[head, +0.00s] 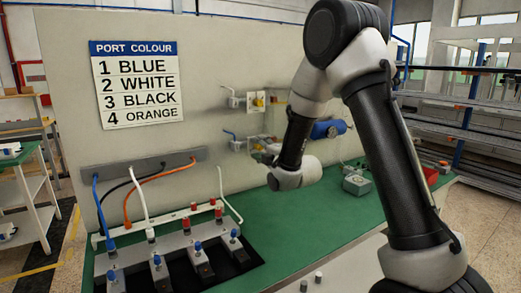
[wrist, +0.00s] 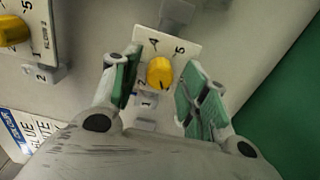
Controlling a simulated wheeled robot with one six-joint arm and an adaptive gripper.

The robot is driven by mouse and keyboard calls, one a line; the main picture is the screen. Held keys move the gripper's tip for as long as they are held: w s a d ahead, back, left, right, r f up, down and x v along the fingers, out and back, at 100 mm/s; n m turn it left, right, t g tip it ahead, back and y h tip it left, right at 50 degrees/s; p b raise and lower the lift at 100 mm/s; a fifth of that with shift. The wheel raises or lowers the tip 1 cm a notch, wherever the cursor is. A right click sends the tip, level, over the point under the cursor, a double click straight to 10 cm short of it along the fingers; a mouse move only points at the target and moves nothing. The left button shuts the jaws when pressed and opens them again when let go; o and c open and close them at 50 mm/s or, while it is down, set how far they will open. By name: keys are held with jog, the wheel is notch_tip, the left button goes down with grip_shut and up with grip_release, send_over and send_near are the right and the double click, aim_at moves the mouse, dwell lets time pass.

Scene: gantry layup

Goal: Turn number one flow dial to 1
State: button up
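The number one flow dial is a yellow knob (wrist: 160,72) on a white scale plate (wrist: 180,45), with a small tag marked 1 (wrist: 148,101) below it in the wrist view. The digits 4 and 5 show on the plate. I cannot tell clearly where the dial points. My gripper (wrist: 161,66) is open, with one green-padded finger on each side of the knob and a gap visible to both. In the head view my gripper (head: 263,151) is close to the back panel, and this dial is not clearly visible there.
A second yellow dial (wrist: 12,31) with a tag marked 2 (wrist: 40,78) is at the left of the wrist view. A port colour sign (head: 137,84) hangs on the panel (head: 220,60). The green bench (head: 310,225) has clear room.

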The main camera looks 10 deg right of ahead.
jog(key=shift+s, duration=0.1)
jog(key=v, duration=0.7)
jog(key=shift+s+d, duration=0.1)
